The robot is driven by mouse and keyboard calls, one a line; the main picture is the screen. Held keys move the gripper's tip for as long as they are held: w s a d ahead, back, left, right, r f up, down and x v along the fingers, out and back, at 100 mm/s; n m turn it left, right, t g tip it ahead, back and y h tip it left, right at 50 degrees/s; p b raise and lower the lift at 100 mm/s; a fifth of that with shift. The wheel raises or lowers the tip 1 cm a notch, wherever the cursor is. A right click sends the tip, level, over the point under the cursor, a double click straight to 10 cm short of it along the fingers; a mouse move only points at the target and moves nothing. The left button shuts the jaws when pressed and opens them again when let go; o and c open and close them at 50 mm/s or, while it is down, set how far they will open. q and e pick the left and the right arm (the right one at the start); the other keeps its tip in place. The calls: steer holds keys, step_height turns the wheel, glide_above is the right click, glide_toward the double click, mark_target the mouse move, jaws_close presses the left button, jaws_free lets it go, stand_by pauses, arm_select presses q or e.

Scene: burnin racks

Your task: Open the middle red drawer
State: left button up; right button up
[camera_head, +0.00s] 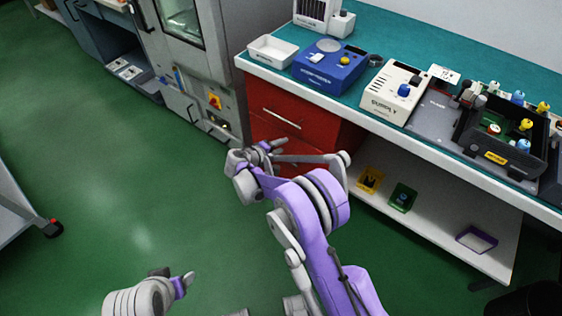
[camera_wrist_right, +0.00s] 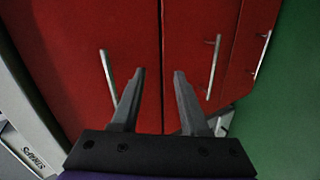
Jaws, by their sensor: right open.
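The red drawer unit (camera_head: 318,128) stands under the left end of the teal-topped bench, and its drawers look shut. In the right wrist view the drawers appear turned sideways. The middle red drawer (camera_wrist_right: 190,40) has a slim silver handle (camera_wrist_right: 214,66), right of my fingers there. The top drawer's handle (camera_wrist_right: 108,78) is to their left. My right gripper (camera_head: 272,148) is open and empty in front of the drawers, hiding part of the lower fronts in the head view. In the wrist view its fingertips (camera_wrist_right: 160,72) straddle the top-middle seam. My left gripper (camera_head: 177,282) is low at the left, its jaw gap unclear.
The bench top carries a white tray (camera_head: 272,50), a blue device (camera_head: 328,68), a white device (camera_head: 394,92) and a black rack (camera_head: 505,150). A lower shelf (camera_head: 440,215) holds small boxes. A grey cabinet machine (camera_head: 190,65) stands left. Green floor (camera_head: 130,180) is open in front.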

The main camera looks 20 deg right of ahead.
mark_target(281, 156)
steer(key=w+a+f+n+t+h+b, duration=0.1)
steer(key=a+f+b, duration=0.15)
steer(key=f, duration=0.55)
steer(key=w+a+f+n+t+h+b, duration=0.1)
steer(key=w+a+f+t+h+b, duration=0.15)
steer(key=f, duration=0.65)
steer(key=shift+g+y, duration=0.45)
steer(key=x, duration=1)
steer(key=shift+s+d+r, duration=0.1)
steer(key=shift+s+d, duration=0.05)
steer(key=shift+s, duration=0.1)
arm_select(q)
step_height(281, 156, down, 8)
steer(key=shift+w+r, duration=0.15)
steer(key=shift+w, duration=0.15)
arm_select(e)
jaws_close()
